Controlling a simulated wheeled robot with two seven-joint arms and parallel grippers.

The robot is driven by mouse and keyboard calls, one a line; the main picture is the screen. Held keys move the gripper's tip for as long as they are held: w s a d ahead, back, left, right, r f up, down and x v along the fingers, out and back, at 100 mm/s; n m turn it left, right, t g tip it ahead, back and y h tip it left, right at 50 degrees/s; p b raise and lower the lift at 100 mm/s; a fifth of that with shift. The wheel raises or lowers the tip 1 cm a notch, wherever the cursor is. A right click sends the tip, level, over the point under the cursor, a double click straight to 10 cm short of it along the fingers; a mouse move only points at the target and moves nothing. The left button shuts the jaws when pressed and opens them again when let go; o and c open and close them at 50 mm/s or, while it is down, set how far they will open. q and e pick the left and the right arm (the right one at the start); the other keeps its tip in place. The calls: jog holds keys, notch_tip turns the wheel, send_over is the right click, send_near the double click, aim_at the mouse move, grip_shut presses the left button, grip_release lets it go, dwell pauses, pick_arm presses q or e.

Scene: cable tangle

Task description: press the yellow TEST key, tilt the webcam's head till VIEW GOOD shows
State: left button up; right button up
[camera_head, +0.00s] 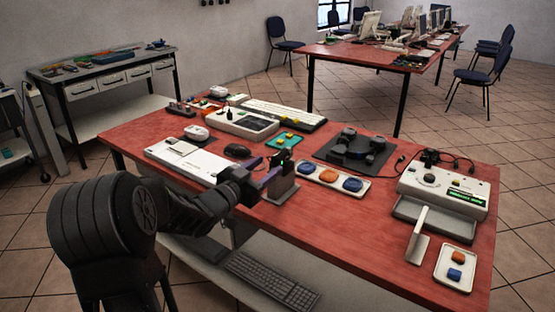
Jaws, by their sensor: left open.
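A beige console (447,187) stands at the right end of the red table. It has a dark display (466,198) with green lettering too small to read surely, and a small yellow key (455,182) above it. A small black device (431,157), which looks like the webcam, sits at the console's back edge. The tilt of its head is hard to tell. My left gripper (267,178) is open over the table's front middle, well left of the console, by an upright grey block (281,187). I cannot see anything between its fingers. My right gripper is not in view.
The red table (360,236) is bare at front centre.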

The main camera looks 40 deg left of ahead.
aim_at(274, 161)
pick_arm(q)
jog(key=w, duration=0.5)
jog(key=shift+w, duration=0.4)
jog(key=shift+c, duration=0.4)
grip_shut()
